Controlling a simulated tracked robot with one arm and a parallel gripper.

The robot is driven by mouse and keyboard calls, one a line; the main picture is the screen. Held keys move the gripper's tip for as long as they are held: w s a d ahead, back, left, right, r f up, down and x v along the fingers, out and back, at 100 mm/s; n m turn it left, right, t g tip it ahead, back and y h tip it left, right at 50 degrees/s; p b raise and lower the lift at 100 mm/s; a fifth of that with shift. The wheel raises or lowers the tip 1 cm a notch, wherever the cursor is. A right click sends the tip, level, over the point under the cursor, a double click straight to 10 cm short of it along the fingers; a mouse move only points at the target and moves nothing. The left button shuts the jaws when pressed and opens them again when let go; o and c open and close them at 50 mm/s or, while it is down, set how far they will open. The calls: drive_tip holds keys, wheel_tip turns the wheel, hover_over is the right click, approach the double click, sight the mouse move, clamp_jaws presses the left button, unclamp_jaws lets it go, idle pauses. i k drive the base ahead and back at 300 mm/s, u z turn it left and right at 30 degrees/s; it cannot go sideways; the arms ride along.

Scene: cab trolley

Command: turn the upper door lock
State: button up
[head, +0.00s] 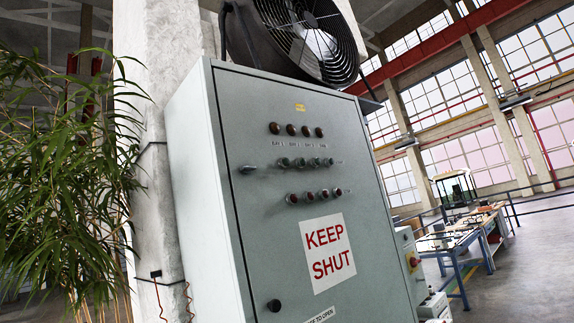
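A grey-green control cabinet (190,215) stands at the middle, tilted in the picture, with its door (262,225) closed. The upper door lock (247,170) is a small dark grey piece near the door's left edge, and its long side looks roughly level. A lower lock (273,305), a round black knob, sits near the bottom of the same edge. My gripper is not in view, and nothing touches either lock.
The door carries rows of lamps and knobs (305,163) and a "KEEP SHUT" sign (328,253). A large fan (305,35) sits on top. A pillar (155,110) and leafy plant (65,190) stand left. A workbench (460,240) stands back right; floor near it is open.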

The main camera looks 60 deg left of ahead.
sight(245, 170)
drive_tip(key=u, duration=0.4)
drive_tip(key=i, duration=1.2)
drive_tip(key=u, duration=1.1)
drive_tip(key=i, duration=0.55)
drive_tip(key=u, duration=0.25)
drive_tip(key=k, duration=0.9)
drive_tip(key=u, duration=0.2)
drive_tip(key=i, duration=0.9)
drive_tip(key=z, duration=0.1)
